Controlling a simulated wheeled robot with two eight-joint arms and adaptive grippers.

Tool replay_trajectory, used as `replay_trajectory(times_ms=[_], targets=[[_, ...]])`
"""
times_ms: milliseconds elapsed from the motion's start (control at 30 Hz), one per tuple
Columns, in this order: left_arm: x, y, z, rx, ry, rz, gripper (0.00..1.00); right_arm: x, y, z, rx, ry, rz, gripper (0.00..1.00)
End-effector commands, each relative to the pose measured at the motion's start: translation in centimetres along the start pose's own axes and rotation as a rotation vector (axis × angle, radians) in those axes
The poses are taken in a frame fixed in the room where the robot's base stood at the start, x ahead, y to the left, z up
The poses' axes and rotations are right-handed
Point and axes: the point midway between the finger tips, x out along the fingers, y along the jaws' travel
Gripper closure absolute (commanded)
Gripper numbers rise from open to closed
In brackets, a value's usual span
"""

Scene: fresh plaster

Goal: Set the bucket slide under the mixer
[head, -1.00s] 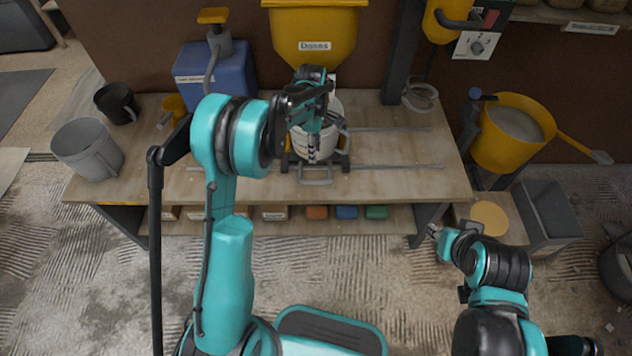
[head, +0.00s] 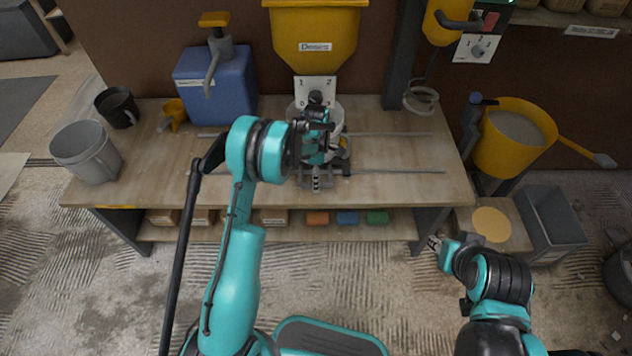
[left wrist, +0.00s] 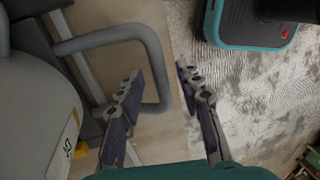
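The bucket slide (head: 345,167) is a dark carriage on two metal rails, with a pale bucket (head: 336,116) on it, under the yellow hopper. Its grey U-shaped front handle (left wrist: 154,55) shows in the left wrist view. My left gripper (head: 316,184) is at this handle; in the left wrist view its fingers (left wrist: 160,72) are spread, with the handle's outer bar between them and gaps visible. What looks like the mixer, a yellow unit (head: 437,22) with a ring-like tool (head: 421,97) below, stands right of the slide. My right gripper (head: 435,243) is low at the right, too small to read.
The rails (head: 400,171) run clear to the right along the bench (head: 250,180). A blue container (head: 217,85), a grey bucket (head: 86,150) and a black jug (head: 117,105) stand at left. A yellow tub (head: 508,140) stands beyond the bench's right end.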

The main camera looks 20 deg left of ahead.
Motion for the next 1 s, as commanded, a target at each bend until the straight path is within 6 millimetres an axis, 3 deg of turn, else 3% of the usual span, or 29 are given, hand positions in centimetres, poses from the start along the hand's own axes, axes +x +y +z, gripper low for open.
replay_trajectory(times_ms=[167, 300, 333, 733, 1000], targets=[[-0.1, 0.0, 0.0, 0.0, 0.0, 0.0, 0.64, 0.0, 0.0, 0.0, 0.0, 0.0, 0.0, 0.64], [-0.1, 0.0, 0.0, 0.0, 0.0, 0.0, 0.98, 0.0, 0.0, 0.0, 0.0, 0.0, 0.0, 0.64], [-0.1, 0.0, 0.0, 0.0, 0.0, 0.0, 1.0, 0.0, 0.0, 0.0, 0.0, 0.0, 0.0, 0.64], [-0.1, 0.0, 1.1, 0.003, 0.0, 0.001, 1.0, 0.0, 0.0, 0.0, 0.0, 0.0, 0.0, 0.64], [0.0, 0.0, 6.4, 0.006, 0.0, 0.001, 1.0, -0.1, 0.0, 0.0, 0.0, 0.0, 0.0, 0.64]])
